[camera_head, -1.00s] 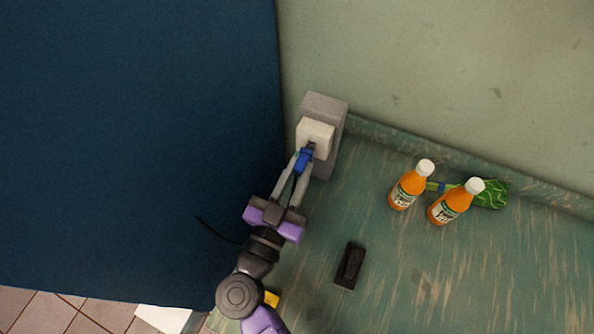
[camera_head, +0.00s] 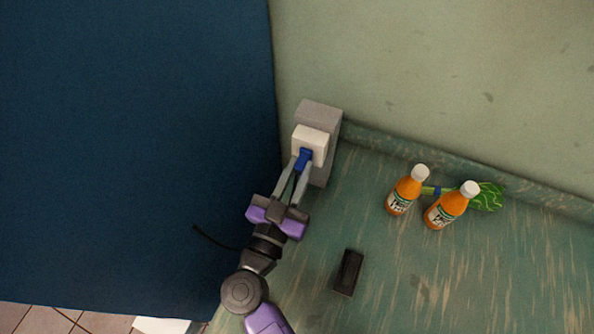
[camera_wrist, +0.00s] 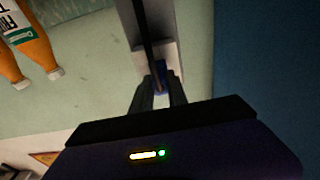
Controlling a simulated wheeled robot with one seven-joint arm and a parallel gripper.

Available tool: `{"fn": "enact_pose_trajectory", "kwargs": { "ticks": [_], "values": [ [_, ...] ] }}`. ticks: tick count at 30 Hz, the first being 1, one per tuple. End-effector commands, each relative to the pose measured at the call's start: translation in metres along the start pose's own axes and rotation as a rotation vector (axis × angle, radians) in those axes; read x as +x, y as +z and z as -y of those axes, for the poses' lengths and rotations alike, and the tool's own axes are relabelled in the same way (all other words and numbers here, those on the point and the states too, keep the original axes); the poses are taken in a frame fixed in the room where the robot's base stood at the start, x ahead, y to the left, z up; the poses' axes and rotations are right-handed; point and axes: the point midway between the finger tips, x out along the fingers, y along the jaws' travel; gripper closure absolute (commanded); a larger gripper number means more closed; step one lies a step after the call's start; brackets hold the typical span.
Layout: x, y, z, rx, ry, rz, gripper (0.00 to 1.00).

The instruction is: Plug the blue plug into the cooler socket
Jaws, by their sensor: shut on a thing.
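The blue plug (camera_head: 303,159) is between the fingertips of my gripper (camera_head: 299,168), which is shut on it. The plug is at the front face of the white cooler socket (camera_head: 312,141), which sits on a grey block against the wall. Whether the plug is inside the socket or only touching its face cannot be told. In the wrist view the plug (camera_wrist: 160,78) shows between my fingers, with the white socket (camera_wrist: 143,58) behind it. A dark strip, perhaps the cord, crosses in front and hides part of both.
Two orange juice bottles (camera_head: 404,192) (camera_head: 446,208) and a green leafy bunch (camera_head: 487,197) are to the right on the green counter (camera_head: 400,270). A black block (camera_head: 348,272) lies nearer. A large dark blue panel (camera_head: 130,150) stands close on the left.

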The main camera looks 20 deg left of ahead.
Motion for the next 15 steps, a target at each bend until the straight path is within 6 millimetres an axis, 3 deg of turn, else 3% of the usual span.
{"fn": "enact_pose_trajectory", "kwargs": {
  "ticks": [1,2,6,15],
  "values": [
    [0.0022,-0.0001,-0.0004,0.0,0.001,0.0,1.0],
    [0.0024,0.0001,-0.0004,0.0,0.001,0.0,0.79],
    [0.0021,0.0001,-0.0004,0.0,0.001,0.0,0.55],
    [0.0005,0.0006,-0.0001,0.0,0.0,0.001,0.55]
  ]
}}
